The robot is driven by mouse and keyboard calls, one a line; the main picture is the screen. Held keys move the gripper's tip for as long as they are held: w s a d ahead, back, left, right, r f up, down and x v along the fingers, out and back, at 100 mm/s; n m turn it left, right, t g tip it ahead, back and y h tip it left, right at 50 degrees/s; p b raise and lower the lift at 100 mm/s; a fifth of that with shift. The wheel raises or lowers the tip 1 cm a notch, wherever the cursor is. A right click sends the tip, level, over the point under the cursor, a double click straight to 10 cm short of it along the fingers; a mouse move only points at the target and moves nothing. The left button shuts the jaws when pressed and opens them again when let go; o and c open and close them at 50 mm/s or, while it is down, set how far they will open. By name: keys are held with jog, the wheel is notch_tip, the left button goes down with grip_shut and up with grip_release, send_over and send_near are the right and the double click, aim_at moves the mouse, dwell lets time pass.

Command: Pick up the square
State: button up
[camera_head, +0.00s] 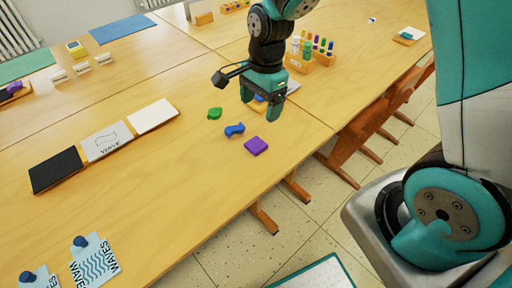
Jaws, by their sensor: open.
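A purple square (256,146) lies flat on the wooden table near its right edge. My gripper (260,111) hangs above the table, pointing down, with its jaws apart and nothing between them. In the picture it is just above the square and apart from it. A blue wavy piece (235,130) lies to the upper left of the square. A green piece (215,113) lies farther left. Behind my gripper, a partly hidden blue and wooden item (258,103) lies on the table.
A wooden holder (311,60) with coloured pegs stands behind my gripper. Black, printed and white panels (107,141) lie to the left. Blue wave cards (93,260) are at the front left. The table's right edge runs close to the square, with wooden chairs (360,122) beyond.

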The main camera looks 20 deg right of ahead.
send_over(256, 144)
jog(key=f, duration=0.7)
jog(key=shift+w+d, duration=0.1)
jog(key=shift+d, duration=0.15)
jog(key=shift+a+f, duration=0.15)
jog(key=shift+f, duration=2.6)
jog(key=c, duration=1)
